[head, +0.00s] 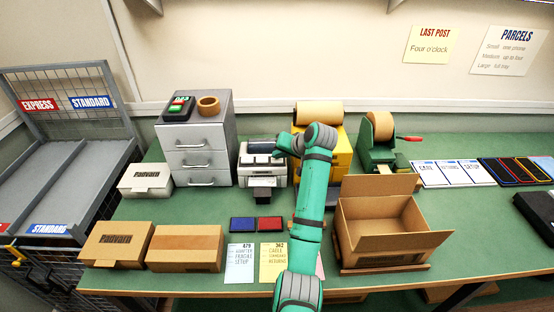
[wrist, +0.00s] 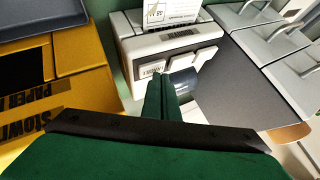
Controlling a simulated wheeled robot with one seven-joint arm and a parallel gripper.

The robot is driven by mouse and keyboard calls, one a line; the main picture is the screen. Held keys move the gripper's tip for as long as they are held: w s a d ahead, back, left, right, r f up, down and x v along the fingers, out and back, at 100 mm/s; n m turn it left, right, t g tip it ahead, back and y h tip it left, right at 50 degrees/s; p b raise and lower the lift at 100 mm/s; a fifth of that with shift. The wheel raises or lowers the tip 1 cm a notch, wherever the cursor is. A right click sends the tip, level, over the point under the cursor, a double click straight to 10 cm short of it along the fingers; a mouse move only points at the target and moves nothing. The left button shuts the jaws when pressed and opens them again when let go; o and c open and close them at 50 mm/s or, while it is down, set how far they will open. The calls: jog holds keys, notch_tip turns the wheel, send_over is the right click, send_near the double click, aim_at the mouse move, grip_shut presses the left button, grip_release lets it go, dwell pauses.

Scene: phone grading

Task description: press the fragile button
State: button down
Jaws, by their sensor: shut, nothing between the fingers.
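The white label printer (head: 250,178) stands on the green bench between the grey drawer unit and the yellow machine. In the wrist view the printer (wrist: 150,45) shows a row of pale buttons (wrist: 181,63) on its near face. Their markings are too small to read, so I cannot tell which is the fragile one. My gripper (wrist: 163,80) is shut and empty, its fingertips close to the leftmost button in that view. I cannot tell whether they touch it. In the head view my arm's end reaches over the printer's right side and hides part of it.
The yellow machine (head: 340,158) stands close right of the printer, the grey drawer unit (head: 196,145) close left. An open cardboard box (head: 395,245), closed cartons (head: 185,249), ink pads (head: 242,224) and order cards (head: 239,264) lie nearer the front edge.

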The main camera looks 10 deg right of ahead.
jog(key=shift+d+r, duration=0.15)
jog(key=shift+r, duration=0.6)
jog(key=shift+s+d, duration=0.2)
jog(key=shift+r, duration=0.1)
jog(key=shift+a, duration=0.1)
